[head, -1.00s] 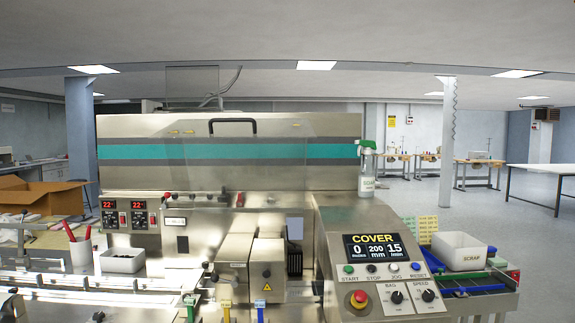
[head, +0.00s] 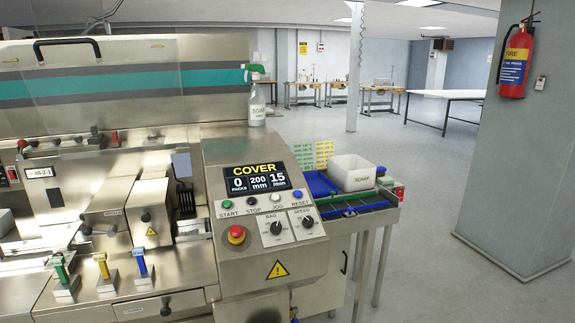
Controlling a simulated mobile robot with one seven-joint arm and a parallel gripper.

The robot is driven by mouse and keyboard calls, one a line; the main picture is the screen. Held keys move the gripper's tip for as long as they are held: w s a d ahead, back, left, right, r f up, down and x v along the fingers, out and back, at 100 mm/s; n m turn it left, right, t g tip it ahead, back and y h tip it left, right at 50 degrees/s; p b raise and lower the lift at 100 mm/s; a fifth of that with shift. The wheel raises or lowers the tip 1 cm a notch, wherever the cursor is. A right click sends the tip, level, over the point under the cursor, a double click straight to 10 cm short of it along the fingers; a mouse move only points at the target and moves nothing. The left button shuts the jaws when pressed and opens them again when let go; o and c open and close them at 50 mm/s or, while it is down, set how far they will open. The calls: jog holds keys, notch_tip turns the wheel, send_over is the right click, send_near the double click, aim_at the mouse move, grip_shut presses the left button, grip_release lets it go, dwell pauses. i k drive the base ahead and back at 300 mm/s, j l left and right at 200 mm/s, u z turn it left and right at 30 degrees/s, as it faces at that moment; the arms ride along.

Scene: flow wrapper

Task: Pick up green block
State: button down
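No plain, loose green block stands out in the head view. A green-topped lever (head: 60,268) sits on a metal foot at the machine's lower left front, beside a yellow-topped lever (head: 101,265) and a blue-topped lever (head: 140,262). A light green label sheet (head: 324,152) stands upright behind the control panel. My gripper is not in view.
The flow wrapper's control panel (head: 265,205) stands in the middle. A white scrap bin (head: 352,172) and a blue tray (head: 320,184) sit on the outfeed table. A pillar with a fire extinguisher (head: 515,62) stands at right. The floor (head: 420,235) between is clear.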

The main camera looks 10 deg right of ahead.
aim_at(67, 285)
jog(key=i+l, duration=0.15)
jog(key=l, duration=0.15)
jog(key=i+l+u, duration=0.1)
jog(key=l, duration=0.25)
jog(key=i+l, duration=0.25)
jog(key=i+l+u, duration=0.1)
jog(key=l, duration=0.3)
jog(key=i+l, duration=0.2)
jog(key=l, duration=0.15)
jog(key=i+l+u, duration=0.1)
jog(key=l, duration=0.25)
jog(key=i+l+u, duration=0.2)
jog(key=i+j+u, duration=0.1)
jog(key=u, duration=0.35)
jog(key=i+j+u, duration=0.2)
jog(key=u, duration=0.25)
jog(key=i+j+u, duration=0.15)
jog(key=u, duration=0.3)
